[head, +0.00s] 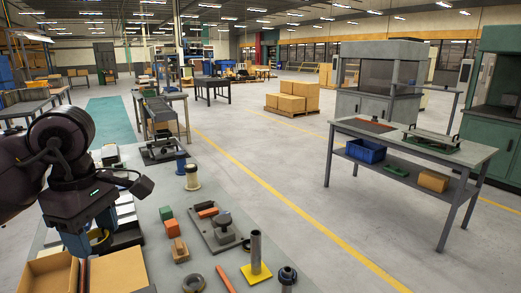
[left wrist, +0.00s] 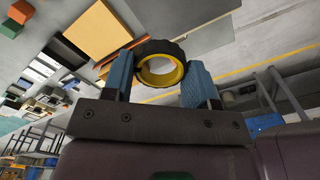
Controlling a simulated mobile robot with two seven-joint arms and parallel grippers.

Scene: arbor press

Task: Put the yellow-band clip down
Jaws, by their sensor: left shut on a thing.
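My left gripper (head: 92,243) is over the near left of the workbench, pointing down. It is shut on the yellow-band clip (head: 101,239), a dark ring with a yellow inner band. In the left wrist view the clip (left wrist: 162,52) sits between the blue fingers of the left gripper (left wrist: 163,80), with its round opening showing. The gripper partly hides the clip in the head view. Whether the clip touches anything below it, I cannot tell. My right gripper is not in view.
Cardboard boxes (head: 121,272) stand at the near left, close to the gripper. On the workbench (head: 147,232) are a dark plate with a round block (head: 222,232), a yellow-based post (head: 256,262), spools (head: 192,178), small blocks (head: 172,228) and a dark ring (head: 194,283).

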